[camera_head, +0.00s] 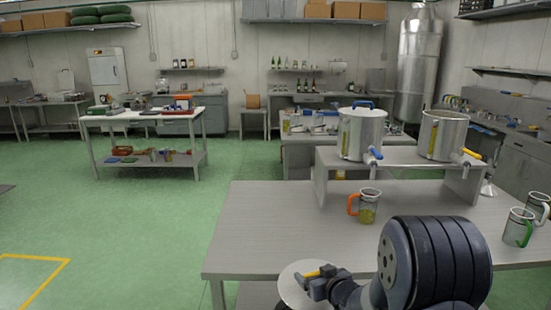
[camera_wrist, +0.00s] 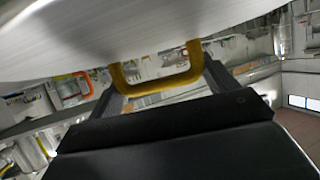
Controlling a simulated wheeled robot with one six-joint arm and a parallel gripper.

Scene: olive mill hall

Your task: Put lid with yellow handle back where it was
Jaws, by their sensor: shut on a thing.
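The lid (camera_head: 294,291) is a round metal disc with a yellow handle (camera_head: 313,274). My gripper (camera_head: 325,279) is shut on the yellow handle, in front of the near table edge at the bottom of the head view. In the wrist view the yellow handle (camera_wrist: 155,78) sits between my two fingers, and the lid's underside or face (camera_wrist: 90,35) fills the upper left. Two metal pots stand on a raised shelf: one (camera_head: 362,138) has a lid with a blue handle (camera_head: 363,104) and a blue tap; the other (camera_head: 443,139) has an open top and a yellow tap (camera_head: 473,154).
The near table (camera_head: 265,225) bears the raised shelf (camera_head: 335,160). A mug with an orange handle (camera_head: 368,209) stands in front of the shelf. Mugs with green (camera_head: 518,228) and white (camera_head: 538,204) handles stand at right. The table's left part is clear.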

